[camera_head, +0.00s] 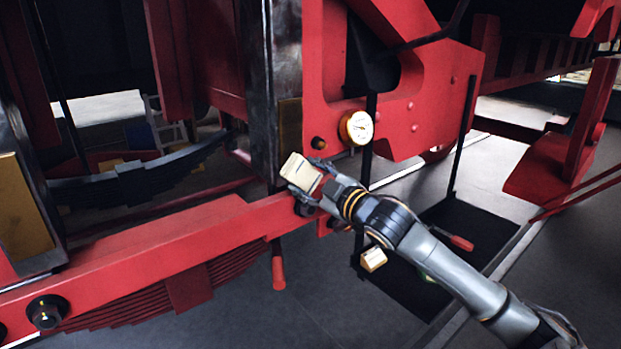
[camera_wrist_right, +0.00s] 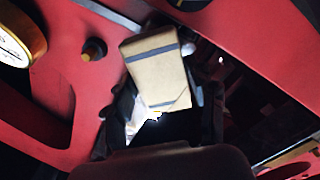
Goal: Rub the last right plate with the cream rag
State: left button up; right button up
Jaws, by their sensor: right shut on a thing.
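My right gripper (camera_head: 308,180) is shut on the cream rag (camera_head: 298,169), a blocky cream pad. The rag is up at the red frame, just below a narrow brownish plate (camera_head: 290,138) on the right upright. Whether the rag touches the plate or the frame I cannot tell. In the right wrist view the rag (camera_wrist_right: 155,62) shows grey bands and sits between my dark fingers (camera_wrist_right: 160,125); the plate is not clear there. A wider brass-coloured plate (camera_head: 22,215) is on the left upright. My left gripper is not in view.
A round gauge (camera_head: 357,127) and a dark knob (camera_head: 319,143) are on the red frame, right of the rag. A second cream block (camera_head: 373,259) is lower, by a black tray (camera_head: 412,293) with a red-handled tool (camera_head: 456,240). A red-ended lever (camera_head: 278,271) hangs below the beam.

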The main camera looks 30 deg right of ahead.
aim_at(303, 157)
jog(key=shift+w, duration=0.25)
dwell(0.4)
jog(key=shift+w+p, duration=0.55)
jog(key=shift+w, duration=0.2)
notch_tip(303, 157, up, 4)
jog(key=p, duration=0.4)
jog(key=shift+s+r, duration=0.1)
jog(key=shift+s, duration=0.05)
notch_tip(303, 157, up, 2)
jog(key=shift+p, duration=1)
jog(key=shift+r+p, duration=0.55)
jog(key=shift+r, duration=4.25)
jog(key=shift+f, duration=0.15)
